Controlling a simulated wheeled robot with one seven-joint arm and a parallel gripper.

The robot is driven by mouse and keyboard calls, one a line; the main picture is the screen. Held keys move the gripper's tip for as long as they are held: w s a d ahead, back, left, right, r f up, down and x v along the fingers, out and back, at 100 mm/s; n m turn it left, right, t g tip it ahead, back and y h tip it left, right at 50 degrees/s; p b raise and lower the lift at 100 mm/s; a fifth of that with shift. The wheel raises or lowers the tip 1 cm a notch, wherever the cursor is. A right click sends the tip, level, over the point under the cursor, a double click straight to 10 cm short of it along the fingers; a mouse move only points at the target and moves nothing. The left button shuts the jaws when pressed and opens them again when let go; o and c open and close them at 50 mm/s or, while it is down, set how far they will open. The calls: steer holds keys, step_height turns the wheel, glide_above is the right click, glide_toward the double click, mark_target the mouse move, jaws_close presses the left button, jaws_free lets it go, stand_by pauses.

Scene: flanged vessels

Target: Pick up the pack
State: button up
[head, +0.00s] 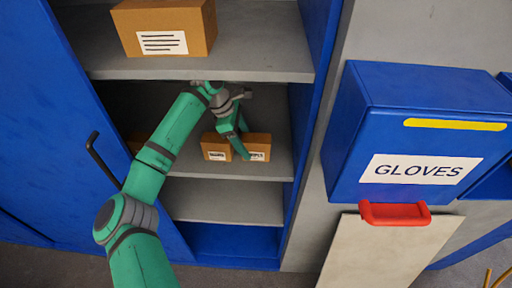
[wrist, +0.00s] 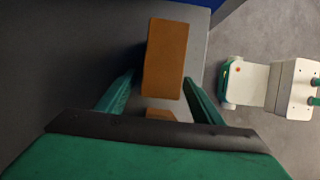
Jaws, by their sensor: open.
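Two small brown packs with white labels stand side by side on the middle shelf in the head view, a left one (head: 216,143) and a right one (head: 262,140). Their label words are too small to read surely. My gripper (head: 236,140) is open in front of them, and a green finger covers part of the right pack. In the wrist view a brown pack (wrist: 165,58) lies between and beyond the two green fingers, with a gap on each side. Part of another brown thing (wrist: 160,114) shows nearer the palm. I cannot tell which pack is between the fingers.
The shelf above holds a larger labelled carton (head: 166,28); its front edge (head: 200,75) is over my gripper. Blue cabinet sides flank the shelves. The lower shelf (head: 225,203) is bare. A blue GLOVES box (head: 415,135) is at right, above a red handle (head: 395,214).

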mark_target(263, 138)
steer(key=shift+d, duration=1.5)
steer(key=d, duration=0.3)
steer(key=shift+s+d+f, duration=0.1)
steer(key=shift+d+f, duration=0.05)
steer(key=shift+d, duration=0.2)
steer(key=shift+x, duration=0.8)
steer(key=shift+f, duration=0.5)
steer(key=c, duration=1.2)
